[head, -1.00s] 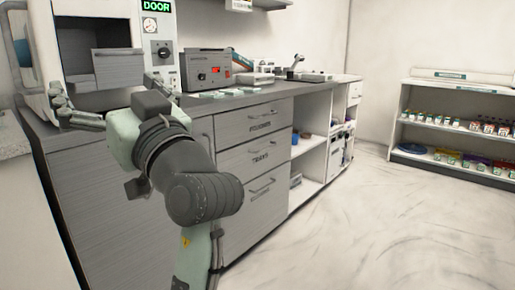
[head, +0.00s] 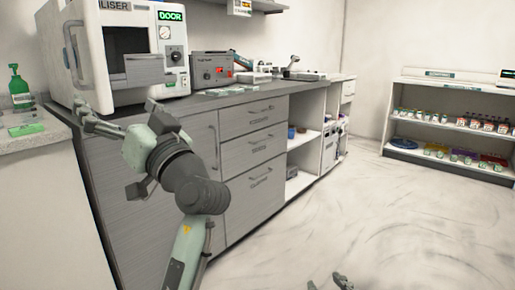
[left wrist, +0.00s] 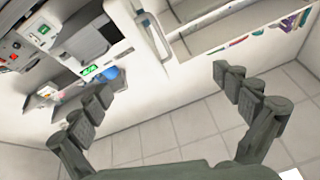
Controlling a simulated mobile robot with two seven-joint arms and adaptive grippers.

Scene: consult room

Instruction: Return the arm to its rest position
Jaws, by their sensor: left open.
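My left arm reaches in from below in the head view. Its gripper (head: 88,119) is at the counter's left front corner, in front of the steriliser (head: 118,95). The left wrist view shows this gripper (left wrist: 162,84) with its fingers wide apart and nothing between them. Small dark tips of my right gripper (head: 330,283) show at the bottom edge of the head view. Most of it is out of frame, so its state is unclear.
The drawer counter (head: 252,115) stands close beside my left arm. A side counter (head: 25,139) with a green bottle (head: 20,90) is at the left. A stocked shelf (head: 450,120) stands at the far right. The floor (head: 350,215) between is clear.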

